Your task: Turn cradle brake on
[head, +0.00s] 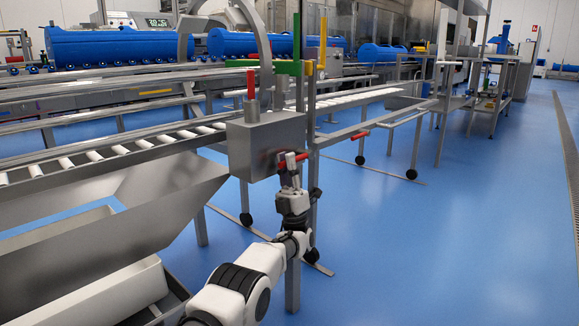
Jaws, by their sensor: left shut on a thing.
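A grey metal box (262,146) stands on the frame at the end of the roller conveyor. A short red lever (302,157) sticks out at its lower right side; it looks like the brake handle, though no label is readable. My left gripper (291,167) reaches up from below and is shut on this red lever, its fingers hiding part of it. An upright red handle (251,84) stands on top of the box. My right gripper is not in view.
A sloped steel trough (130,215) lies left of my arm. Roller conveyor (90,156) runs behind it. Another red-ended bar (359,135) sticks out to the right. Green and yellow posts (322,40) rise behind the box. Blue floor (450,230) is open on the right.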

